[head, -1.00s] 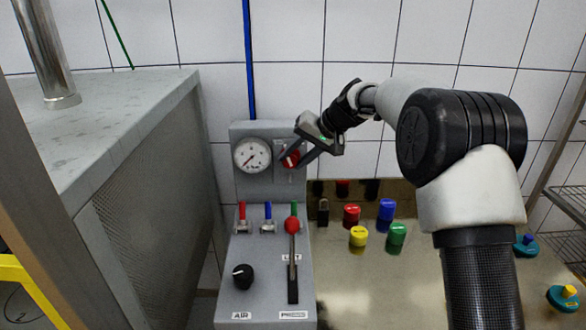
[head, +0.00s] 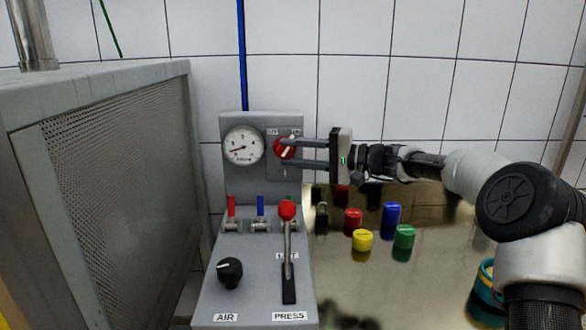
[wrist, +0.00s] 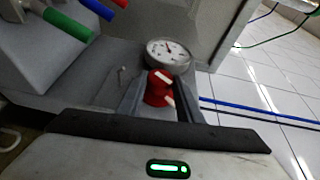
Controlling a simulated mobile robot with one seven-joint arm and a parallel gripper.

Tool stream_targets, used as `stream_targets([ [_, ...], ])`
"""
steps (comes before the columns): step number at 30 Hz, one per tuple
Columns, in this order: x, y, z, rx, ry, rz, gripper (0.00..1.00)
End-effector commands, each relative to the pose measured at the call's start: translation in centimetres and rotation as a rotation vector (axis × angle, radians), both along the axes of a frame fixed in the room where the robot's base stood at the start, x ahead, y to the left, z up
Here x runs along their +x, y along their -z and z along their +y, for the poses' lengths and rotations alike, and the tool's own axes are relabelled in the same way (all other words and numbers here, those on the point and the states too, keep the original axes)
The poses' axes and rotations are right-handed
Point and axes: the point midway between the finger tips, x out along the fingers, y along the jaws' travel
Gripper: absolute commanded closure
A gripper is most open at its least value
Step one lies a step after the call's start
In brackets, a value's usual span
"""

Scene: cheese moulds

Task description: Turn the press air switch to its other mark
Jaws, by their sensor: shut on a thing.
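The red rotary switch (head: 284,149) with a white pointer bar sits on the upper grey panel, right of the round gauge. My gripper (head: 303,153) reaches in from the right, one finger above and one below, shut on the switch. The wrist view also shows the red switch (wrist: 158,88) between my two fingers (wrist: 160,105), with its white bar visible. Part of the switch is hidden by the fingers.
The gauge (head: 243,146) is close left of the switch. Below stand small red, blue and green valve handles, a red-topped lever (head: 287,211) and a black knob (head: 230,271). Several coloured cylinders (head: 362,240) stand on the metal table. A grey cabinet (head: 110,170) fills the left.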

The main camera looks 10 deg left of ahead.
Motion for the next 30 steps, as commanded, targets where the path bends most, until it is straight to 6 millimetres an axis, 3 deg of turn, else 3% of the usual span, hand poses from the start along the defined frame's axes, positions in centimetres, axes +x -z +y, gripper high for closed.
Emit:
stream_targets([
  [12,0.03,0.45,0.07,0.198,0.001,0.049,0.90],
  [29,0.00,0.16,0.14,0.229,0.001,0.056,0.90],
  [30,0.00,0.16,0.14,0.229,0.001,0.056,0.66],
])
